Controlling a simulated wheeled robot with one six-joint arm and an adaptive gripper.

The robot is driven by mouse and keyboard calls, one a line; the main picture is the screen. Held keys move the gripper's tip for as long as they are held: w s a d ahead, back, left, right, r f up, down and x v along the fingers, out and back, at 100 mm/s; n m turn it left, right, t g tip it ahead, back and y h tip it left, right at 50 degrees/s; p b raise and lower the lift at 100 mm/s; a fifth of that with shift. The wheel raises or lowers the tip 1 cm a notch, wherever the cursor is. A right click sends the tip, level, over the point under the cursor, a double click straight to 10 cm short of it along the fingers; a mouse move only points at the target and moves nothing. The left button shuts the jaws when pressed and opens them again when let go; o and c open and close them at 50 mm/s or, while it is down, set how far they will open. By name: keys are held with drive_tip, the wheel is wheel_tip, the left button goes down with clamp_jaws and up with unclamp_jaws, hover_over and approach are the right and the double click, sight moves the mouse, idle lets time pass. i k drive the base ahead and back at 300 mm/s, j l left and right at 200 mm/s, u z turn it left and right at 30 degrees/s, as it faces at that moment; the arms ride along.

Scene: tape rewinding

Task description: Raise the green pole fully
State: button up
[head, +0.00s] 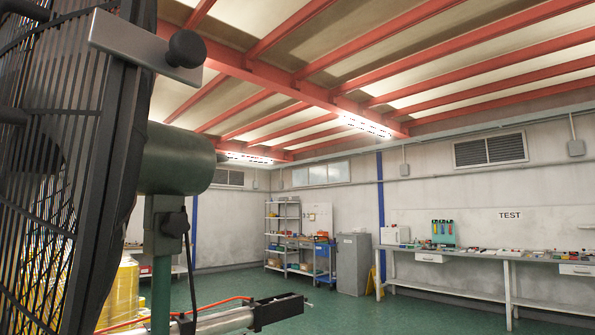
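A dark green upright pole (161,294) shows at the lower left, below a dark clamp-like bracket (165,228). A green cylindrical motor housing (178,160) sits above the bracket, behind a large black fan cage (70,150). The pole's lower end is cut off by the bottom edge of the picture, so I cannot tell how far it is raised. My gripper is not visible in the head view.
A silver rod-like part with a black end block (280,311) and an orange hose (205,306) cross the bottom. Yellow rolls (122,295) stand behind the fan. A workbench (450,262), grey cabinet (353,263) and shelves (285,235) line the far walls. Green floor lies open between.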

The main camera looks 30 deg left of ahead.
sight(157, 244)
drive_tip(key=i+l+z, duration=0.1)
drive_tip(key=i, duration=0.3)
drive_tip(key=i+l+z, duration=0.15)
drive_tip(key=i, duration=0.2)
drive_tip(key=i+u, duration=0.45)
drive_tip(key=i+l+u, duration=0.1)
drive_tip(key=i+u, duration=0.15)
drive_tip(key=u, duration=0.25)
drive_tip(key=i+u, duration=0.15)
drive_tip(key=u, duration=0.3)
drive_tip(key=i+u, duration=0.15)
drive_tip(key=u, duration=0.25)
drive_tip(key=i+l+u, duration=0.1)
drive_tip(key=u, duration=0.35)
drive_tip(key=i+l+u, duration=0.2)
drive_tip(key=u, duration=0.25)
drive_tip(key=i+l+u, duration=0.1)
drive_tip(key=u, duration=0.3)
drive_tip(key=i+l+u, duration=0.2)
drive_tip(key=u, duration=0.15)
drive_tip(key=i+l+u, duration=0.15)
drive_tip(key=l+u, duration=0.2)
drive_tip(key=i+l+u, duration=0.1)
drive_tip(key=l+u, duration=0.3)
